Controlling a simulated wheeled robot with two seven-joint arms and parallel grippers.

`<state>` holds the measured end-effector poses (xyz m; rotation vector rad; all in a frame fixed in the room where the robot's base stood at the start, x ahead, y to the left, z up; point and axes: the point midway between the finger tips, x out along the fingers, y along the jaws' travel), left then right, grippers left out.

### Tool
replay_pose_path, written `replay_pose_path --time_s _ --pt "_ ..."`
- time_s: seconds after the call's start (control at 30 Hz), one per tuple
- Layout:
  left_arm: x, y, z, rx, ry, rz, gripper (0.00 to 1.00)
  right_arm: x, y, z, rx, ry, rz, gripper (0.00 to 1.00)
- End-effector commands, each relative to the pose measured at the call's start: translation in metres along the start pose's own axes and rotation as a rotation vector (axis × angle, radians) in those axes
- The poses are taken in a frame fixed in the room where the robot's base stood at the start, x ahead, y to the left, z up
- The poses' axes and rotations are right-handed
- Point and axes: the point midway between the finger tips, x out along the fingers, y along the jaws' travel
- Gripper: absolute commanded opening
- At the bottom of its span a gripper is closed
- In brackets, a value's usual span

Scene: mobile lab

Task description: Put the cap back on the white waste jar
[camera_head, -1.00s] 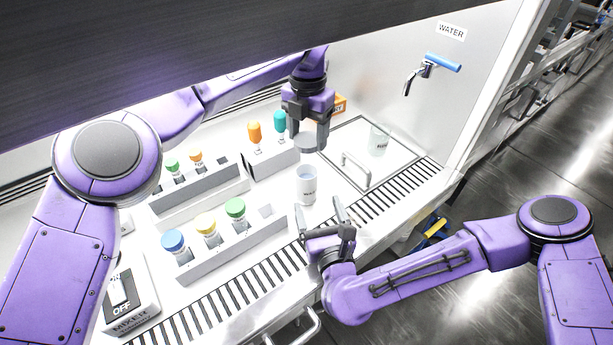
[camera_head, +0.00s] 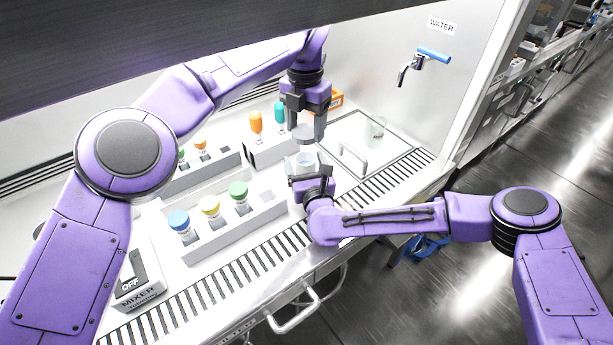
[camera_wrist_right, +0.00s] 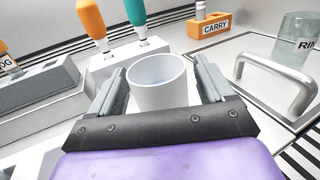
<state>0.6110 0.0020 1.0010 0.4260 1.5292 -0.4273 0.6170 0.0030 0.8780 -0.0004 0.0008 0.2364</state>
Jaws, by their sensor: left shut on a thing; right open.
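The white waste jar (camera_head: 305,161) stands uncapped on the work surface; its open mouth shows in the right wrist view (camera_wrist_right: 158,70). My right gripper (camera_head: 305,174) is open, with one finger on each side of the jar in the right wrist view (camera_wrist_right: 160,92); I cannot tell whether they touch it. My left gripper (camera_head: 304,134) is above the jar, shut on the grey cap (camera_head: 303,134). The jar's lower part is hidden behind my right gripper in the head view.
A front rack (camera_head: 240,224) with blue, yellow and green capped vials stands to the left. Orange and teal pipettes stand in a holder (camera_head: 268,149) behind. A lidded sink (camera_head: 352,160) and a glass beaker (camera_head: 375,131) are to the right. A mixer (camera_head: 138,284) sits front left.

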Motion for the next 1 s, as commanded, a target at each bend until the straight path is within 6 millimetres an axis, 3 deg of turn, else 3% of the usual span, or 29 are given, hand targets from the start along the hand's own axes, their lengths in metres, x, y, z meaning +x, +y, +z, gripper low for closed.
replay_pose_path --time_s 0.27,0.5,0.53,1.0 --pt "0.000 0.000 0.000 0.001 0.000 0.000 0.35 0.001 0.000 0.000 0.000 0.000 0.000 0.81" --pt "0.000 0.000 0.000 0.000 0.000 0.000 0.35 0.001 0.000 0.000 0.000 0.000 0.000 0.06" --pt "0.000 0.000 0.000 0.000 0.000 0.000 0.35 0.001 0.000 0.000 0.000 0.000 0.000 0.01" --pt "0.050 0.000 0.002 0.002 0.000 0.000 0.35 0.001 0.000 -0.001 0.000 0.001 -0.001 0.01"
